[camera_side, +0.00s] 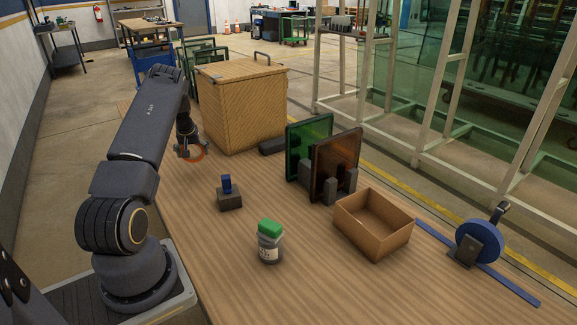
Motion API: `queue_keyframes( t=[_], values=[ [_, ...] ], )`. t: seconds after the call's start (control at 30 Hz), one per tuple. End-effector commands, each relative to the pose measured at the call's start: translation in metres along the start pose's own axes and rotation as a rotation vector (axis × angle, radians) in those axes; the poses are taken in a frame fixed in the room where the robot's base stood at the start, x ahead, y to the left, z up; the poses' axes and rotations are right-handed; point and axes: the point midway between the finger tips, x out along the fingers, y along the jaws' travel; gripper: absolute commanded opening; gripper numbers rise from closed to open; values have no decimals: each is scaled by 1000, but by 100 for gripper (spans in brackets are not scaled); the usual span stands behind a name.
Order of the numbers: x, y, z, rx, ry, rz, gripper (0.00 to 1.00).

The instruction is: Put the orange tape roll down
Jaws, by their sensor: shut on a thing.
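My gripper points down and is shut on the roll. The dark fingers cover part of the ring. The roll is close to the wooden table (185,215); I cannot tell whether it touches the top.
The wicker-like box (240,105) stands just right of my gripper. Further right are green and amber panels (335,160) in grey holders, and an open cardboard box (374,224). A green-lidded jar (269,242) and a small block with a blue piece (228,193) stand nearer.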

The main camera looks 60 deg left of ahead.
Motion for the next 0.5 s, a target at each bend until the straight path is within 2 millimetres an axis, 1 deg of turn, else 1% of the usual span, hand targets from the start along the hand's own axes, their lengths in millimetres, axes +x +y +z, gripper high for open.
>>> queue_keyframes(
  t=[0.03,0.23,0.4,0.5],
  values=[
    [6,0,-2,0,1,-1,58],
    [18,2,-6,-1,1,0,58],
    [41,2,4,-1,0,0,58],
    [45,2,6,0,3,0,58]
  ],
)
